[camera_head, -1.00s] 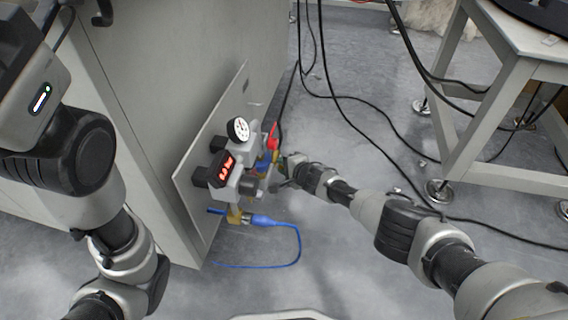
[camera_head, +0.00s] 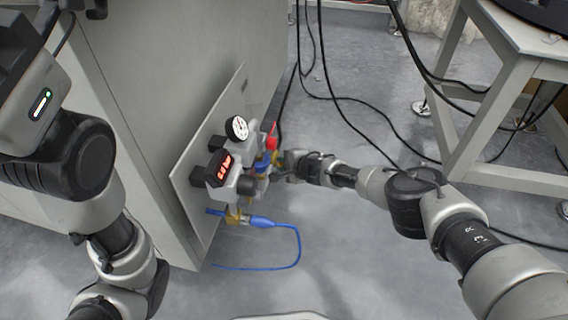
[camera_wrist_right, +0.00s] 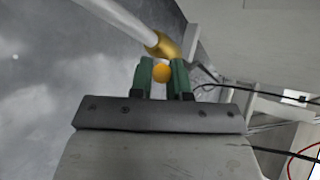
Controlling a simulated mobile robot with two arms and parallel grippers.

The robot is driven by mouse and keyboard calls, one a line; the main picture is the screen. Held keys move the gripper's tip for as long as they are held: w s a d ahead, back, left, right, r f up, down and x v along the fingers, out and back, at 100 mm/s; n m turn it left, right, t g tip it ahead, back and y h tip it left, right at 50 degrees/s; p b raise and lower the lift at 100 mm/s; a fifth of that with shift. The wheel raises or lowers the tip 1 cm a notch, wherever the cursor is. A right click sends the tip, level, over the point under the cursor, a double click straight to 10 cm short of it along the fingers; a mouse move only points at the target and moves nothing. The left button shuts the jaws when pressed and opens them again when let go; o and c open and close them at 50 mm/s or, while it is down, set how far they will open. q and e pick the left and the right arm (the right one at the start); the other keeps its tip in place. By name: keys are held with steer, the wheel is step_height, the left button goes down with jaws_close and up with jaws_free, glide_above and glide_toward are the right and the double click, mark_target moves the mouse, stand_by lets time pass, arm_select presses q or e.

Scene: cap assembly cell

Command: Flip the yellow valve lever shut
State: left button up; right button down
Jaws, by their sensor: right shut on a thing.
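The yellow valve lever (camera_head: 277,157) shows as a small yellow patch at the right end of the valve assembly, mostly hidden by my right gripper (camera_head: 281,165). In the right wrist view, the green fingers of my right gripper (camera_wrist_right: 161,78) are closed on the lever's rounded orange-yellow end (camera_wrist_right: 161,73). A brass fitting (camera_wrist_right: 162,46) on a pale pipe is just beyond the fingertips. The exact angle of the lever cannot be told. My left arm comes in from the left; its gripper is out of view.
The assembly sits on a panel (camera_head: 187,178) of a grey cabinet, with a dial gauge (camera_head: 237,128), a red-digit display (camera_head: 220,168) and a red part (camera_head: 272,140). A blue hose (camera_head: 299,245) loops below. Black cables (camera_head: 350,138) cross the floor; a table frame (camera_head: 462,120) stands right.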

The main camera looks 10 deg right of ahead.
steer(key=c, duration=1.1)
jaws_free()
steer(key=shift+s+f+t+p, duration=0.15)
steer(key=shift+t+p, duration=0.25)
steer(key=shift+p, duration=0.05)
steer(key=shift+s+a+f+n+t, duration=0.1)
steer(key=shift+f+n+t, duration=0.1)
steer(key=shift+n+t, duration=0.15)
